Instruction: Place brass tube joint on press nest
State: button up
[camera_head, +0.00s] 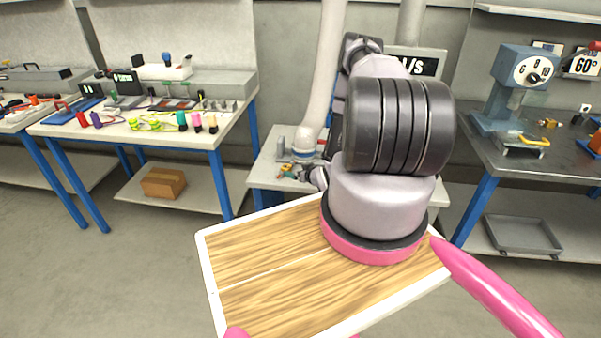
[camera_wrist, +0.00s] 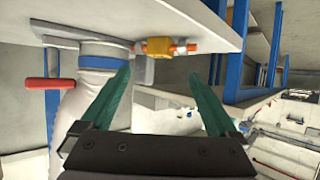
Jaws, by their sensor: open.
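The brass tube joint (camera_wrist: 158,47), a yellow-gold body with orange ends, lies near the edge of a pale bench top in the wrist view. My gripper (camera_wrist: 160,76) has two teal fingers spread wide. The joint appears beyond and between the fingertips, with nothing held. I cannot pick out a press nest for certain. A blue press-like machine (camera_head: 497,115) with a dial stands on the right bench.
A white pipe (camera_wrist: 97,62) with a blue ring and a red handle (camera_wrist: 50,84) are close to my gripper, at the middle bench (camera_head: 262,176). The left bench (camera_head: 215,135) holds colourful small parts. The right bench (camera_head: 482,158) carries a small tray and loose items. Floor is open at left.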

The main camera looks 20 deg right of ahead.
jog(key=shift+v, duration=1.55)
